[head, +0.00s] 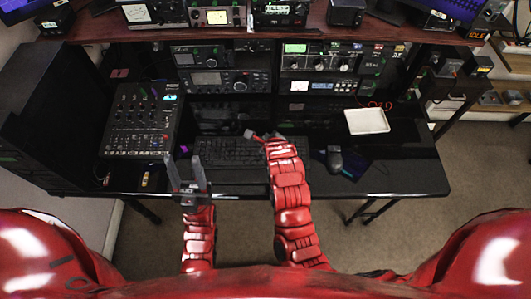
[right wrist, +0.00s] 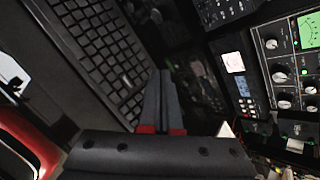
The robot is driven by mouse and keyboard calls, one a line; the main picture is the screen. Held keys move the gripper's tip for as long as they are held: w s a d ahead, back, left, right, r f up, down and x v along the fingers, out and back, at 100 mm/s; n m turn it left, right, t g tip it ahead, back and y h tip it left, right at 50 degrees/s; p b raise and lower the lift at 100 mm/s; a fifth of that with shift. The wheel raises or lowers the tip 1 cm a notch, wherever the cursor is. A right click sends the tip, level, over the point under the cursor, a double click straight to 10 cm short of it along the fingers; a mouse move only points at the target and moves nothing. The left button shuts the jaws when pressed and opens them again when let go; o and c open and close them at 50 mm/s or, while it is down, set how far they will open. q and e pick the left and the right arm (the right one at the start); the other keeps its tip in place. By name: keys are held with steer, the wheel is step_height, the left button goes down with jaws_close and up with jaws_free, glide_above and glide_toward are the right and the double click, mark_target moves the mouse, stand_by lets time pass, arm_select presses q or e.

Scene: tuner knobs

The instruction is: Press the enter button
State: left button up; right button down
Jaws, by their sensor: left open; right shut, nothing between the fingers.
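A black keyboard (head: 225,153) lies on the black desk, partly covered by my right arm at its right end. It also shows in the right wrist view (right wrist: 85,50), tilted, at the upper left. The enter button cannot be picked out among the dark keys. My right gripper (head: 252,135) is over the keyboard's upper right part. In the right wrist view its fingers (right wrist: 160,75) are shut, empty, beside the keyboard's edge; contact cannot be told. My left gripper (head: 185,165) is open and empty, left of the keyboard near the desk's front edge.
A mixer (head: 145,125) stands left of the keyboard. Radio units (head: 222,80) line the back under a shelf. A mouse (head: 335,160) and a white tray (head: 366,121) are at the right.

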step_height(320, 180, down, 7)
steer(key=b, duration=0.2)
steer(key=shift+f+b, duration=0.15)
steer(key=shift+b, duration=0.15)
steer(key=shift+f+b, duration=0.45)
steer(key=shift+f, duration=0.1)
steer(key=shift+r, duration=0.1)
stand_by(1.3)
steer(key=shift+f+b, duration=0.45)
steer(key=shift+b, duration=0.15)
